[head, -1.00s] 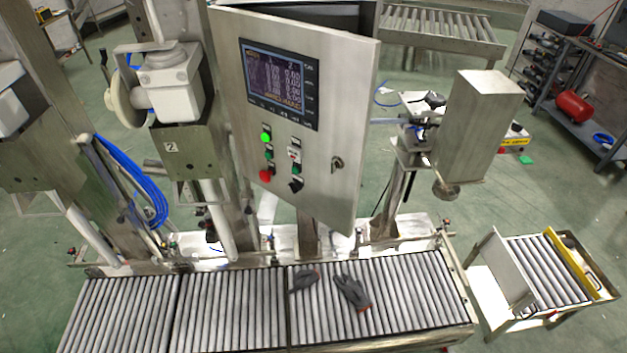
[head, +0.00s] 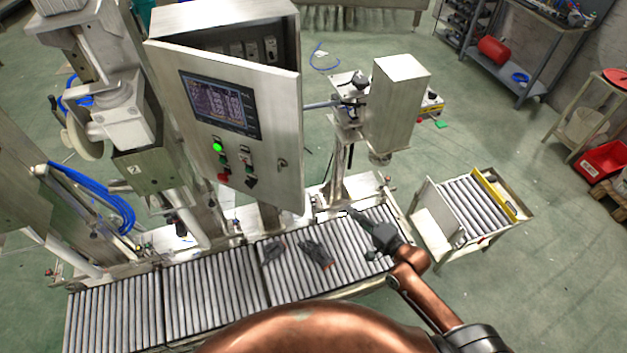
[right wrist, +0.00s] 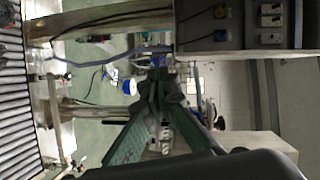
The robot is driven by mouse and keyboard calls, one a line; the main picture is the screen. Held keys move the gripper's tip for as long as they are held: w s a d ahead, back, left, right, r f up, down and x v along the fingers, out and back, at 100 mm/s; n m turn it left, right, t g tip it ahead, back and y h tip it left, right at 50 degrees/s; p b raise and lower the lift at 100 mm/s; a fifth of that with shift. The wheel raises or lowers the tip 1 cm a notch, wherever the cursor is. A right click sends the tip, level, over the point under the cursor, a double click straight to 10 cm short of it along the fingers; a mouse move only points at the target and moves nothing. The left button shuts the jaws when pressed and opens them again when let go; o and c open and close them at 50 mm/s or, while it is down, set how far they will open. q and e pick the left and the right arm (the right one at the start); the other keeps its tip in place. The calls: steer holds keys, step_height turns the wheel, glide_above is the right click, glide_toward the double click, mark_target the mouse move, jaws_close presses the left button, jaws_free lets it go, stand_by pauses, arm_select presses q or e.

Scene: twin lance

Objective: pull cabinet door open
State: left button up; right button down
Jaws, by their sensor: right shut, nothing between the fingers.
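The cabinet door (head: 272,118) is a steel panel with a screen, a green light, buttons and a keyhole lock. It stands ajar from the cabinet (head: 225,15), and breakers (head: 250,48) show in the gap above it. The breakers also show at the top right of the right wrist view (right wrist: 270,15). My right gripper (head: 350,214) is shut and empty, over the roller conveyor, below and to the right of the door and apart from it. Its closed fingers also show in the right wrist view (right wrist: 158,78). My left gripper is not in view.
The roller conveyor (head: 210,284) runs below the cabinet with dark gloves (head: 318,252) on it. A steel box on a post (head: 396,105) stands right of the door. A small roller stand (head: 470,215) is farther right.

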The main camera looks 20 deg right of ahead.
steer(key=s+a+r+y+p, duration=0.15)
steer(key=a+r, duration=0.35)
steer(key=r, duration=0.7)
arm_select(q)
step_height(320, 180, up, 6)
steer(key=p, duration=0.3)
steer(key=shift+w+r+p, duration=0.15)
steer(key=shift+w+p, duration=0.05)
steer(key=shift+p, duration=0.2)
arm_select(e)
steer(key=w+a+y, duration=0.1)
steer(key=w+a, duration=0.4)
steer(key=a, duration=0.2)
steer(key=shift+w+a+f+m+t, duration=0.15)
steer(key=shift+w+a+m+t, duration=0.1)
steer(key=shift+m+t, duration=0.05)
